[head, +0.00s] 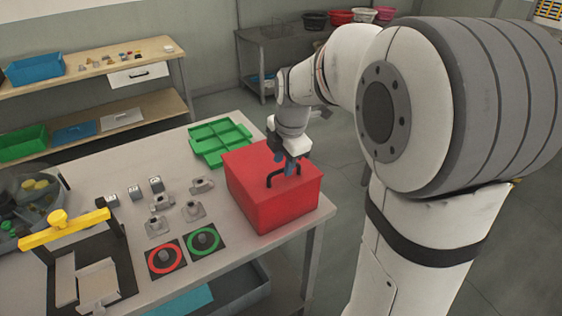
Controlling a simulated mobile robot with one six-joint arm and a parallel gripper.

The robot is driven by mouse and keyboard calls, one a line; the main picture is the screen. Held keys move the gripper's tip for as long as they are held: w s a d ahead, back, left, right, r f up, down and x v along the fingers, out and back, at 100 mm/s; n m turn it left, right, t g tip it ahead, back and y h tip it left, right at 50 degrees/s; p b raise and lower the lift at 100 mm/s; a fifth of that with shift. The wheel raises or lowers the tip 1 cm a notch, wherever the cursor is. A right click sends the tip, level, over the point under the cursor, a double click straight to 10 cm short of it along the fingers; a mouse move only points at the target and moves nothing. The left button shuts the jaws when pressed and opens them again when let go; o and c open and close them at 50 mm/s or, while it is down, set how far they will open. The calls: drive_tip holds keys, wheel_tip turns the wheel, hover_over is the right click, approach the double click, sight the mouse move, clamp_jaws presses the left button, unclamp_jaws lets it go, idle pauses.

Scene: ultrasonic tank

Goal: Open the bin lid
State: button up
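The red bin (270,205) stands on the right end of the grey table, and its red lid (250,163) lies flat on top. A dark arched handle (279,178) rises from the middle of the lid. My gripper (285,166) points down at the handle from above, with its fingers beside or around the handle's top. I cannot tell whether the fingers touch it, or whether they are open or closed.
A green divided tray (220,141) lies behind the bin. Several small metal parts, a red ring (165,258) and a green ring (203,241) are to its left. A yellow-handled fixture (66,231) stands at the table's left. The table edge is close on the bin's right.

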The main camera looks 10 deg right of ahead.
drive_tip(key=shift+w+f, duration=0.1)
drive_tip(key=shift+f, duration=0.55)
clamp_jaws()
drive_tip(key=shift+a, duration=0.1)
